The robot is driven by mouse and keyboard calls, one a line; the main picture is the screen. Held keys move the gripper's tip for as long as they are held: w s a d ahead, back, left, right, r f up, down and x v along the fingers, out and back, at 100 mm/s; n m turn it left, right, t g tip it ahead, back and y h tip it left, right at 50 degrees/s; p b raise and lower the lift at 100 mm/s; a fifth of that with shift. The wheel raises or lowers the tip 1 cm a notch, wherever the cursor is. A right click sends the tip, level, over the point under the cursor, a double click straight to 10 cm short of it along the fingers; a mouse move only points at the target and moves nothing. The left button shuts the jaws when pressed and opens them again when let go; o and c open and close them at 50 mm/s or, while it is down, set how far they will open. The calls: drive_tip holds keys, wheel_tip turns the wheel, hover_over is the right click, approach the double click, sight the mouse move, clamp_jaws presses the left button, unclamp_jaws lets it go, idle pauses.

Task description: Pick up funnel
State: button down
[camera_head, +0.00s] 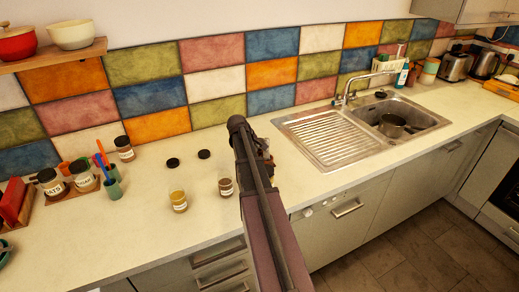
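I cannot make out a funnel for certain in the head view. My arm rises from the bottom centre and reaches over the counter. My gripper (267,160) seems to be the dark part at the arm's far end, mostly hidden behind the arm, and its fingers cannot be made out. Two open jars, one with yellowish contents (178,201) and one with brown contents (225,187), stand on the counter left of my arm.
Two dark lids (188,158) lie behind the open jars. A green cup with utensils (113,188) and labelled jars (50,182) stand at the left. The counter's front left is mostly clear.

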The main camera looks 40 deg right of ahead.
drive_tip(key=shift+r, duration=0.1)
idle(0.3)
wheel_tip(320, 180, up, 10)
drive_tip(key=p, duration=1)
drive_tip(key=shift+f, duration=0.2)
idle(0.4)
drive_tip(key=shift+f+b, duration=0.6)
drive_tip(key=shift+b, duration=0.05)
drive_tip(key=shift+s+d, duration=0.15)
